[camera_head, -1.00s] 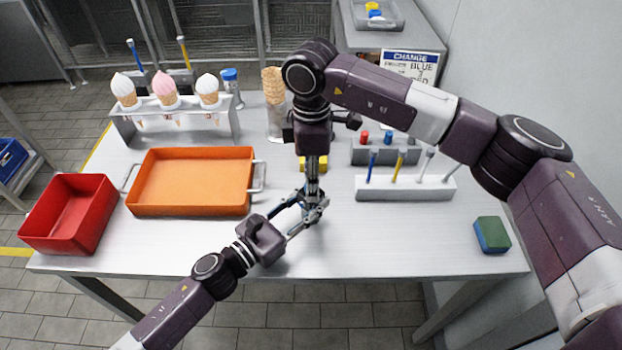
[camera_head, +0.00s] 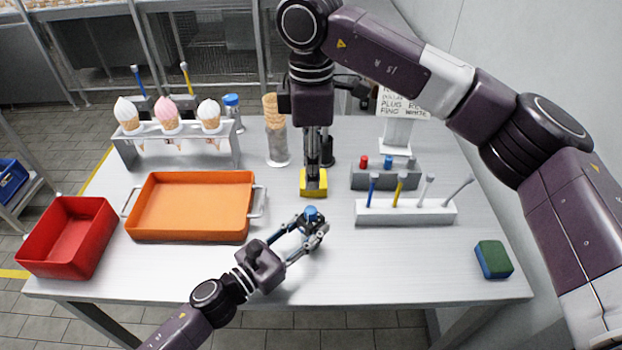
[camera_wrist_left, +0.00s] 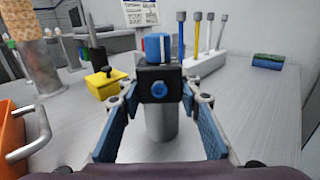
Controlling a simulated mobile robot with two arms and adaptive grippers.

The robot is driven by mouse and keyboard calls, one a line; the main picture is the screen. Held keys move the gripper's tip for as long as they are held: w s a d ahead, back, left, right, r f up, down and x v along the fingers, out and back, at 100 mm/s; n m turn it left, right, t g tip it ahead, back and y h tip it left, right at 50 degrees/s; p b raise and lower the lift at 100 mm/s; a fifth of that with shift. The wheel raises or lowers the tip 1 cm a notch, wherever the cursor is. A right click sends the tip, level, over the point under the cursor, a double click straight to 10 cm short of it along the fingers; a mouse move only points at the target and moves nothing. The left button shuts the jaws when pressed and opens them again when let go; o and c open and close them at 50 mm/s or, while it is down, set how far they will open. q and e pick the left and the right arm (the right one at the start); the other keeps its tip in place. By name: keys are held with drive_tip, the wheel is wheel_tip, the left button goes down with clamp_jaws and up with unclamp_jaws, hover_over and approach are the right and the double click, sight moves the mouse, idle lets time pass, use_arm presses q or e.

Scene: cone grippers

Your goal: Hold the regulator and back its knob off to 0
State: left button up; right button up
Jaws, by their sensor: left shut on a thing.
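The regulator (camera_head: 309,226) is a small black body with a blue knob (camera_head: 310,212) on top. In the left wrist view, the knob (camera_wrist_left: 159,48) carries a white mark and stands over a black block (camera_wrist_left: 159,84) on a grey cylinder (camera_wrist_left: 161,121). My left gripper (camera_head: 313,232) is shut on the regulator, its blue-padded fingers on both sides, and the regulator looks upright. My right gripper (camera_head: 313,172) points down, clear of the knob and behind it in the head view. Its fingers overlap a yellow block; their opening is unclear.
The yellow block (camera_head: 313,190) stands behind the regulator. An orange tray (camera_head: 194,238) and red bin (camera_head: 24,257) lie left. Cone holder (camera_head: 180,146) is at the back left. A white rack (camera_head: 405,212) of tools and a green-blue sponge (camera_head: 493,259) are right. Table front is clear.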

idle(0.4)
use_arm(q)
drive_tip(key=o, duration=1.4)
